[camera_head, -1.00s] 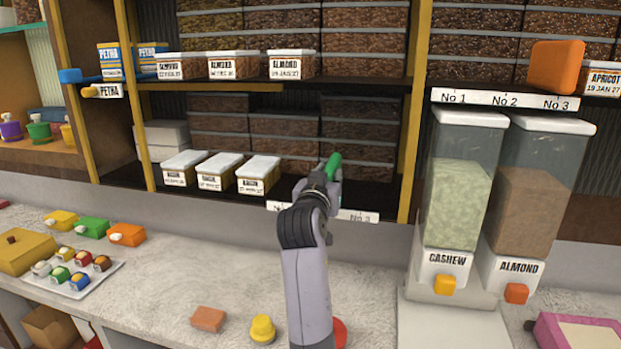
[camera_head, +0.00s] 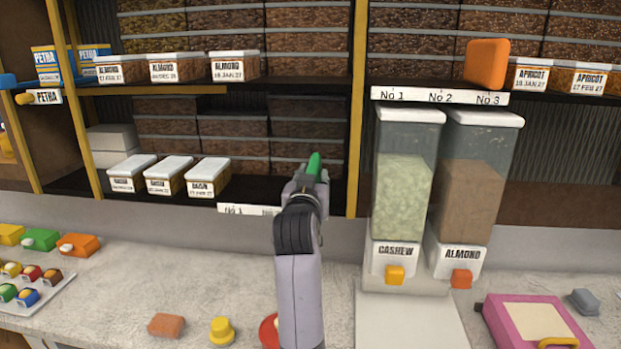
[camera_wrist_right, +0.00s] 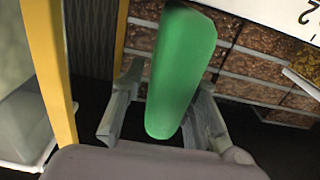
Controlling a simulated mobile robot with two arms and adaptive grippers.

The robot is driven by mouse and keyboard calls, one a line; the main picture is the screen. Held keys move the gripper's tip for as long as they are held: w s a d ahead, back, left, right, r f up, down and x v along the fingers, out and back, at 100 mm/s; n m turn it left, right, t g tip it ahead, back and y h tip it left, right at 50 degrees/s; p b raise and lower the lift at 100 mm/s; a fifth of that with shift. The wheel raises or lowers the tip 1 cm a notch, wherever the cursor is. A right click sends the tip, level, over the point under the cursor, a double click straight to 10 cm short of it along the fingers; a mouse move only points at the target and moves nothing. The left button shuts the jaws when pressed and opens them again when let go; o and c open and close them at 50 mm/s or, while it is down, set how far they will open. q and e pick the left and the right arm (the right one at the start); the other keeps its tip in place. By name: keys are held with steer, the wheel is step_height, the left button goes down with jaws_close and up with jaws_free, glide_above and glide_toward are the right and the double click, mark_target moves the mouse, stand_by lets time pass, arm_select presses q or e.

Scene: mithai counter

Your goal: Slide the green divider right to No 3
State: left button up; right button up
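The green divider (camera_head: 315,165) stands upright on the lower shelf, right of the raisin boxes and left of a yellow post. My right gripper (camera_head: 309,180) is at the shelf front, partly hiding it. In the right wrist view the divider (camera_wrist_right: 181,75) lies between the fingers of my right gripper (camera_wrist_right: 162,105). The fingers are apart, with a gap on the picture's left; the right-hand finger is close against it, contact unclear. The shelf's number strip (camera_head: 236,209) shows No 1; its right part is hidden behind my arm. My left gripper is not in view.
Raisin boxes (camera_head: 208,178) stand left on the same shelf. The yellow post (camera_head: 357,120) is close on the right. The cashew dispenser (camera_head: 403,180) and almond dispenser (camera_head: 468,185) stand farther right. An upper strip (camera_head: 440,96) also reads No 1 to No 3, beside an orange divider (camera_head: 487,63).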

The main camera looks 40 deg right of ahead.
steer(key=shift+o, duration=1.3)
steer(key=shift+s+d, duration=0.1)
steer(key=shift+s, duration=0.05)
steer(key=shift+r, duration=0.15)
step_height(320, 180, up, 10)
steer(key=shift+f, duration=0.1)
